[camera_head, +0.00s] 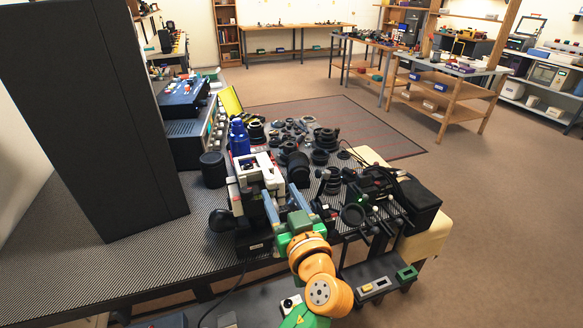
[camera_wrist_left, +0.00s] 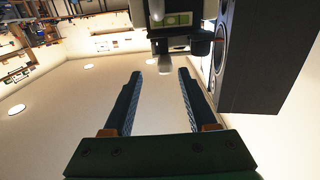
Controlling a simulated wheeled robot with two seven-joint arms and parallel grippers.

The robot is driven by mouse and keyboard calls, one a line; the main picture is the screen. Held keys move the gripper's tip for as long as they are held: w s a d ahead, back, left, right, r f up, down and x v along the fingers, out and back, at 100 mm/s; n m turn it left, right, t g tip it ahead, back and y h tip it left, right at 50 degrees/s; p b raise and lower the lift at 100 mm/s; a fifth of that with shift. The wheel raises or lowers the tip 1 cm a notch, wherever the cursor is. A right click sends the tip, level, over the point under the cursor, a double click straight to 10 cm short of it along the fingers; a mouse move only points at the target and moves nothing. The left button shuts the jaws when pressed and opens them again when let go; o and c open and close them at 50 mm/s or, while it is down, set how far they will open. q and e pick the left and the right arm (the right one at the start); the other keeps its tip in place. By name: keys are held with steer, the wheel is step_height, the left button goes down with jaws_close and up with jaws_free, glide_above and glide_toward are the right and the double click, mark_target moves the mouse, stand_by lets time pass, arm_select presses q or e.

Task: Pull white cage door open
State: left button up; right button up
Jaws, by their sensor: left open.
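A white cage-like device (camera_head: 258,170) stands on the dark patterned bench, with a dark opening in its upper face. I cannot make out which part of it is the door. My left gripper (camera_head: 285,198) is at the front right of the device, with its two blue fingers apart and nothing visible between them. Whether a finger touches the device is unclear. In the left wrist view the open fingers (camera_wrist_left: 158,80) point towards a pale part with a green label (camera_wrist_left: 172,19) and a light-tipped dark knob (camera_wrist_left: 165,62), which is beyond the tips. My right gripper is not in view.
A tall black cabinet (camera_head: 95,110) stands at the left. Several black lens parts (camera_head: 298,168) crowd the right. The front left bench (camera_head: 130,265) is clear.

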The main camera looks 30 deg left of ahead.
mark_target(270, 181)
arm_select(q)
steer(key=a, duration=0.1)
steer(key=w+a+p, duration=0.1)
steer(key=a, duration=0.1)
steer(key=w+a+r+p, duration=0.1)
steer(key=shift+w+a, duration=0.15)
steer(key=shift+a, duration=0.05)
steer(key=shift+w+a+f, duration=0.3)
steer(key=shift+w+f, duration=0.05)
steer(key=shift+w, duration=0.1)
steer(key=shift+s+d, duration=0.1)
jaws_close()
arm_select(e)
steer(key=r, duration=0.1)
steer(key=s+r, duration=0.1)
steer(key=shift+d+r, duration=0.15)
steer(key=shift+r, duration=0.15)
